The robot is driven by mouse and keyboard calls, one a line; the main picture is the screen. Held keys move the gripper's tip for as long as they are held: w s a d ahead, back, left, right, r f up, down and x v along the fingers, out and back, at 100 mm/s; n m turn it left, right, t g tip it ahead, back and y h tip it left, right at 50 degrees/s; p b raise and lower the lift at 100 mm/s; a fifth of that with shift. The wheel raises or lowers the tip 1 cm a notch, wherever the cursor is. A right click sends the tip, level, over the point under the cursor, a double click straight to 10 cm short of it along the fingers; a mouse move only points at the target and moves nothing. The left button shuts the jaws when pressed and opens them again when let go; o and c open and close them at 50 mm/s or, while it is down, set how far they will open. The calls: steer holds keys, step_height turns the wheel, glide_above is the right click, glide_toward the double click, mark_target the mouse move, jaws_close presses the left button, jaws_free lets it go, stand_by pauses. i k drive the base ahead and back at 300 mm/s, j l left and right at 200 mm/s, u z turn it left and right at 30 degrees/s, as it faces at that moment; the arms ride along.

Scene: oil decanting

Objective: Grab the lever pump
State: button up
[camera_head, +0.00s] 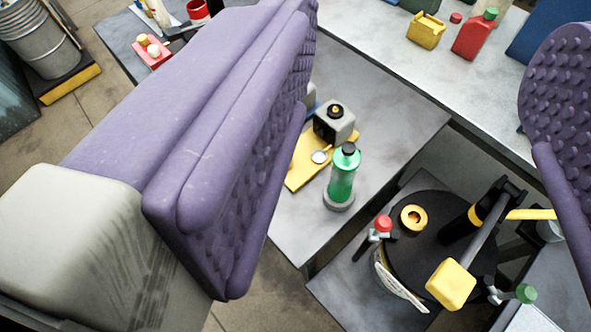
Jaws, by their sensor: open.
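The lever pump (484,212) stands on the black drum (407,258) at the lower right. It has a black body and a dark lever that slants down to a chunky yellow grip (451,284). My gripper (420,130) has two purple, studded fingers. The left finger is large and close, and the right one is cut off by the picture's edge. The fingers are wide apart with nothing held. The pump lies beyond them, in the lower right part of the gap as seen, apart from both fingers.
The drum top also carries a yellow ring (414,217) and a red-knobbed fitting (382,225). A green bottle (343,177) and a grey-black box (334,121) stand on a grey table (385,105). A red can (474,36) stands on the back bench.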

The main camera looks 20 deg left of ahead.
mark_target(346, 160)
steer(key=i+j, duration=0.7)
